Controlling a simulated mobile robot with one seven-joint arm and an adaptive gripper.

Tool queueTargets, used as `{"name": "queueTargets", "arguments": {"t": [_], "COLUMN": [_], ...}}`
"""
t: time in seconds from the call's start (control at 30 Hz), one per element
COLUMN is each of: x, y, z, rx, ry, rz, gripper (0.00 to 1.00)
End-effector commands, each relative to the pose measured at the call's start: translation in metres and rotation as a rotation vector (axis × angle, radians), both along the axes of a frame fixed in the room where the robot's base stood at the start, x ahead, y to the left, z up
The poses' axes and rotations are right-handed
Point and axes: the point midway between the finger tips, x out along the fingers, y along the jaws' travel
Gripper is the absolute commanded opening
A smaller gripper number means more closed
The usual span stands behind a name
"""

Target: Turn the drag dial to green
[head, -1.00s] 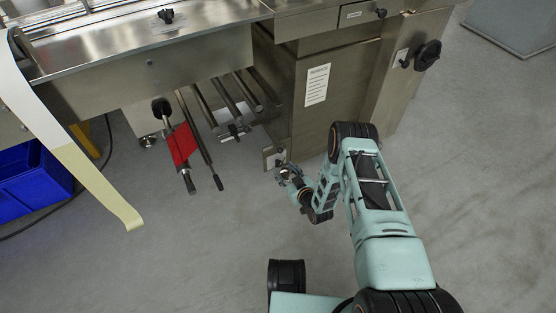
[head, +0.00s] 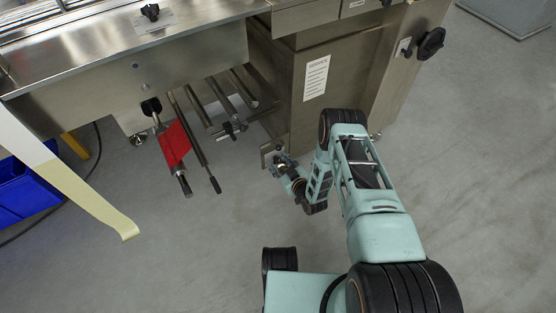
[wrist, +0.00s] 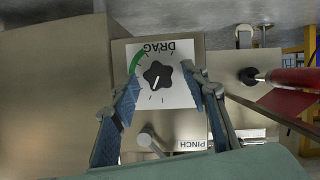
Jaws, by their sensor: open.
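The drag dial (wrist: 158,75) is a black star-shaped knob with a white pointer line, on a white plate (wrist: 184,97) marked DRAG, upside down in the wrist view. Its pointer is directed downward and slightly left there. A green arc (wrist: 138,60) lies at the plate's upper left, away from the pointer. My gripper (wrist: 160,78) is open, its blue-padded fingers on either side of the dial; I cannot tell whether they touch it. In the head view my gripper (head: 281,165) is low beside the machine cabinet, and the dial cannot be made out.
A red-sleeved bar (head: 174,146) and several metal rods stick out left of my gripper. The steel cabinet (head: 300,112) stands close behind. The floor at right is clear.

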Motion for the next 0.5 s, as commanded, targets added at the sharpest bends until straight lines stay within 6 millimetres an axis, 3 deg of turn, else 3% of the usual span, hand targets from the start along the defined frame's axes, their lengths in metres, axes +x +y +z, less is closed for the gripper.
{"name": "queueTargets", "arguments": {"t": [0.17,0.5], "x": [-0.0002,0.0001], "y": [0.0,0.0001], "z": [-0.0001,0.0001], "rx": [0.0,0.0], "ry": [0.0,0.0], "rz": [0.0,0.0], "gripper": [0.42,0.05]}}
